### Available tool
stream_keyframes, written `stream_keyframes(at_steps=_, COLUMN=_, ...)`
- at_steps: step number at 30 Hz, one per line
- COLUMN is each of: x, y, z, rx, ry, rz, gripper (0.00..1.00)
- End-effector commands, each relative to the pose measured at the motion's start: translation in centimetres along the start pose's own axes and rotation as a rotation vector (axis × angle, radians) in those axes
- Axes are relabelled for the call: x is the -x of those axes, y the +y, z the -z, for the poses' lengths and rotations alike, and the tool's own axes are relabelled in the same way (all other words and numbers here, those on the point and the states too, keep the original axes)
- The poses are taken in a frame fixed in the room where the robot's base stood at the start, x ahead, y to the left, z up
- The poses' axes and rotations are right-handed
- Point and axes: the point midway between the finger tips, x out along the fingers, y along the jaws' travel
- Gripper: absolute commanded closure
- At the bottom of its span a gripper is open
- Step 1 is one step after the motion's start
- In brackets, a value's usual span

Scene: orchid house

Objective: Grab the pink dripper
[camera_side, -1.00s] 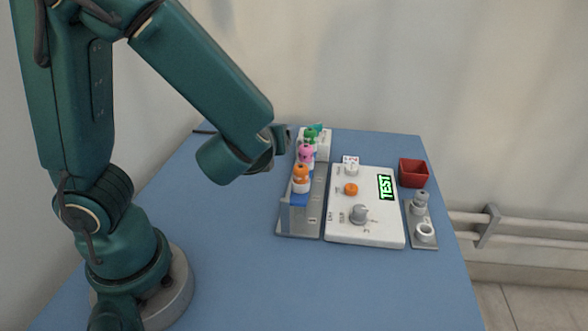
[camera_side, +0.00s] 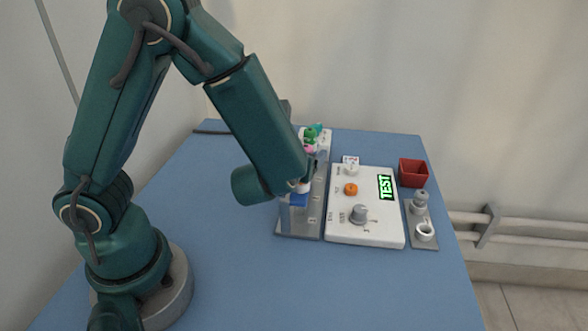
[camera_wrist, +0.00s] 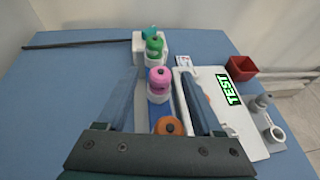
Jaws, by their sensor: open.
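The pink dripper (camera_wrist: 159,79) stands upright in a white holder in the wrist view, between a green dripper (camera_wrist: 154,45) behind it and an orange dripper (camera_wrist: 168,126) nearer me. My gripper (camera_wrist: 158,76) is open, with one finger on each side of the row and the pink dripper showing between them. I cannot tell how far above it the fingers are. In the side view only part of the pink dripper (camera_side: 310,149) shows. My arm hides the orange dripper and most of my fingers there.
A white panel (camera_side: 343,223) with a lit TEST display (camera_side: 386,187), an orange button (camera_side: 351,189) and a grey knob (camera_side: 359,213) lies right of the rack (camera_side: 314,219). A red box (camera_side: 413,172) and a small grey stand (camera_side: 422,241) are further right. The blue table is clear in front.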

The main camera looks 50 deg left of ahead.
Motion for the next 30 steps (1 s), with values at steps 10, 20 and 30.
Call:
stream_keyframes(at_steps=10, x=0.0, y=0.0, z=0.0, rx=0.000, ry=0.000, rz=0.000, gripper=1.00)
stream_keyframes(at_steps=20, x=0.1, y=0.0, z=-0.1, rx=0.001, ry=-0.001, rz=0.000, gripper=1.00)
stream_keyframes(at_steps=30, x=0.9, y=0.0, z=-2.2, rx=0.009, ry=-0.003, rz=0.002, gripper=1.00)
